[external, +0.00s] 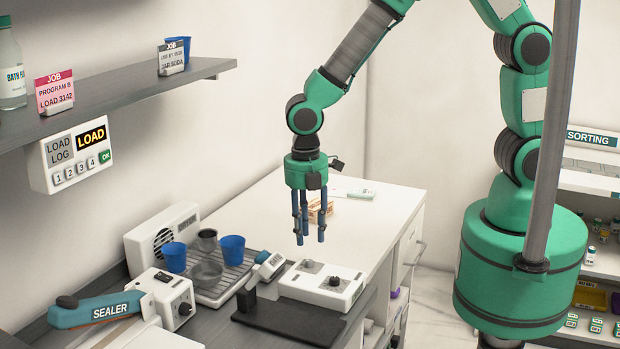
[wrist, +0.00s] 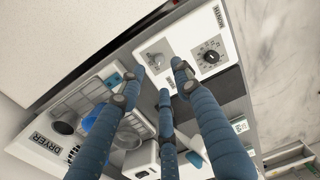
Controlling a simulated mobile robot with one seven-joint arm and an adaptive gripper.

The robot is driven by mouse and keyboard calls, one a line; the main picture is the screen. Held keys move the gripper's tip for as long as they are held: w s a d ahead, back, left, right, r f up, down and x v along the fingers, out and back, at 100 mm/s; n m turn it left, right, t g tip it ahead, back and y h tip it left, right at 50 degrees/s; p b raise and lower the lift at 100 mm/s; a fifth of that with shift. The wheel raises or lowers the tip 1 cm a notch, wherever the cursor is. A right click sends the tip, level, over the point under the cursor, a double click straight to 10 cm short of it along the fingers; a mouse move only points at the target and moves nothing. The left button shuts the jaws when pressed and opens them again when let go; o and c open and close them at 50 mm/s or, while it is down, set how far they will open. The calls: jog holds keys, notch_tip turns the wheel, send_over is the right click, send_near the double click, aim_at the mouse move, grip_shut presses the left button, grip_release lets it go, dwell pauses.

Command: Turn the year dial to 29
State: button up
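A white dial box (external: 347,283) stands on the counter with two knobs on top. In the wrist view, the dial box (wrist: 188,38) shows a grey knob (wrist: 157,60) and a black numbered dial (wrist: 209,56). A small label beside the black dial seems to read MONTH. I cannot make out a year label or the dial settings. My three-fingered gripper (external: 309,239) hangs pointing down above the box, clear of it. Its blue fingers are apart and empty. In the wrist view my gripper's fingertips (wrist: 160,80) overlap the box's near edge and partly hide it.
A dark mat (external: 290,320) lies in front of the box. To the left are a ribbed tray (external: 232,283) with blue and metal cups, a dryer (external: 163,238) and a sealer (external: 105,308). A wall shelf (external: 110,95) overhangs the left side. The white counter behind is mostly clear.

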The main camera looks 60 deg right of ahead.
aim_at(310, 260)
jog(key=shift+s+f+b, duration=0.1)
jog(key=shift+f+b, duration=0.2)
jog(key=shift+f, duration=3.15)
grip_shut()
